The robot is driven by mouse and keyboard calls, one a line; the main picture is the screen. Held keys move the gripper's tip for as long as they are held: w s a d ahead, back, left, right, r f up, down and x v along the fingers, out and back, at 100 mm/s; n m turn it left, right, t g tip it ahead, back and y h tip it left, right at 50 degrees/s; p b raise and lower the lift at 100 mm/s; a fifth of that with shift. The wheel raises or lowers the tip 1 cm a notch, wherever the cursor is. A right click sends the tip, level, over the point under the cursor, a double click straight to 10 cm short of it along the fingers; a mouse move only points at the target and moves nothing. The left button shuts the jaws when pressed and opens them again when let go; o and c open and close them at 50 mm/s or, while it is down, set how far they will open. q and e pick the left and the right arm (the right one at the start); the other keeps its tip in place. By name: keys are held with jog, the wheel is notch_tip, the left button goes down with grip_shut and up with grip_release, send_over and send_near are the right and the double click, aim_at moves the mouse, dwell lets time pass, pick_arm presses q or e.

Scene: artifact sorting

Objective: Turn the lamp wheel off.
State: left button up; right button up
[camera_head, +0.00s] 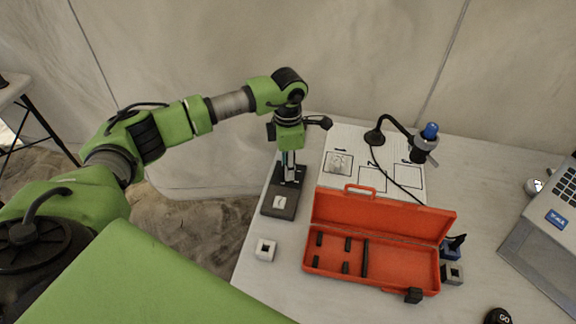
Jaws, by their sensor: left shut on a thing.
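My left gripper (289,171) points down at the far end of a black box-like device (280,204) with a small white label, at the table's left edge. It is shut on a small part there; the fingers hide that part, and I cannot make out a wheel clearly. My right gripper is not in view.
An open orange case (383,215) lies right of the device. Behind it is a white sheet (338,146) with numbered squares and a grey piece (338,163). A laptop (545,243) is at right. A black cable crosses the sheet.

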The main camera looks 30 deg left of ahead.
pick_arm(q)
jog(key=shift+n, duration=0.4)
jog(key=o, duration=1.1)
notch_tip(320, 180, up, 12)
dwell(0.5)
